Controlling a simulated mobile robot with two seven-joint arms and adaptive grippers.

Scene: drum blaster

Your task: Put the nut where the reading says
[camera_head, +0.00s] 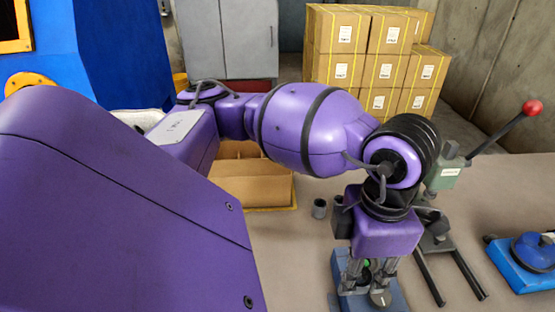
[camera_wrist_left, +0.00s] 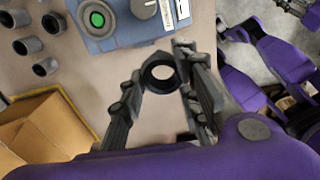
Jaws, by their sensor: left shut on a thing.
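My left gripper (camera_head: 369,276) reaches down over the blue device (camera_head: 345,298), hiding much of it. In the left wrist view, its two fingers (camera_wrist_left: 161,78) are shut on a dark ring-shaped nut (camera_wrist_left: 148,82), whose hole faces the camera. The nut is beside the blue device (camera_wrist_left: 118,37), which has a lit green round spot (camera_wrist_left: 97,19), a grey knob (camera_wrist_left: 143,8) and a partly cut-off pale label. I cannot make out a reading. Several loose grey nuts (camera_wrist_left: 27,46) are at the left; one also shows in the head view (camera_head: 319,208). My right gripper is not identifiable.
A divided cardboard box (camera_head: 250,183) stands behind and left of the device. A green lever press (camera_head: 446,175) with a red knob is to the right. Another blue device (camera_head: 520,270) is at the far right. Bare table (camera_head: 290,250) lies left of my gripper.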

